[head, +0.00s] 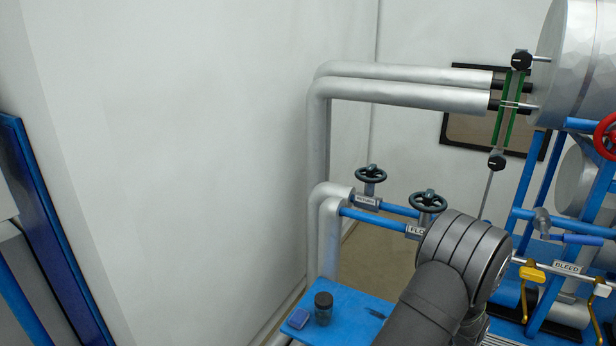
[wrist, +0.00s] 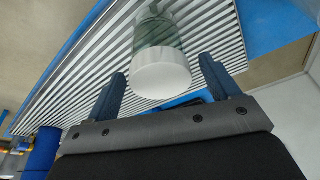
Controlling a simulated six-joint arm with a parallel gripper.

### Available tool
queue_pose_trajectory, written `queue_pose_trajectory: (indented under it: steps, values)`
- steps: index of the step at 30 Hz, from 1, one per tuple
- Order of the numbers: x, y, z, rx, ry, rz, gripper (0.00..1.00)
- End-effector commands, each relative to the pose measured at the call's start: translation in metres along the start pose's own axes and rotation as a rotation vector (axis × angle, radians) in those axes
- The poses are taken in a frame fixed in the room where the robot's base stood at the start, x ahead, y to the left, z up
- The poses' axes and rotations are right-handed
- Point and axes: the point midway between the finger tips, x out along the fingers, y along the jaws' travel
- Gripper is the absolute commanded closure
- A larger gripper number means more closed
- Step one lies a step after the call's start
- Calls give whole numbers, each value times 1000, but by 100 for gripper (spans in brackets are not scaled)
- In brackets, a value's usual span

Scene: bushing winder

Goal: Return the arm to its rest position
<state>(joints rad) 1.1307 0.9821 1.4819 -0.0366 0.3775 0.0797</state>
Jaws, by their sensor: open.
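My gripper (wrist: 163,68) shows in the wrist view with its two dark blue fingers spread apart. A glass jar with a white lid (wrist: 162,73) appears in the gap between the fingers, with clear space on both sides. I cannot tell how far beyond the fingertips it is. It stands on a ribbed grey surface (wrist: 215,38). In the head view my dark grey arm (head: 440,290) fills the lower right middle, and the gripper itself is hidden.
Two valve handwheels (head: 371,173) (head: 428,201) on pipes stand close behind the arm. Yellow-handled valves (head: 532,273) and blue framework are on the right.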

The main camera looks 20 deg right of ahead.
Motion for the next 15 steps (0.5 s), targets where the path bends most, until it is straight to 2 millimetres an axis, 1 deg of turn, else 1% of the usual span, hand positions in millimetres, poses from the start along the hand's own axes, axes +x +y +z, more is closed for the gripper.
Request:
queue_pose_trajectory:
  steps: [1, 6, 7, 9, 13, 15]
  values:
    - [9, 0, 1, 0, -1, 0, 19]
    - [36, 0, 3, 0, -2, 0, 19]
    - [24, 0, -3, 0, 5, 0, 19]
    - [10, 0, -8, 0, 6, 0, 19]
    - [-13, 1, -14, 1, 3, 1, 19]
    - [-21, 15, -9, 4, 1, 2, 19]
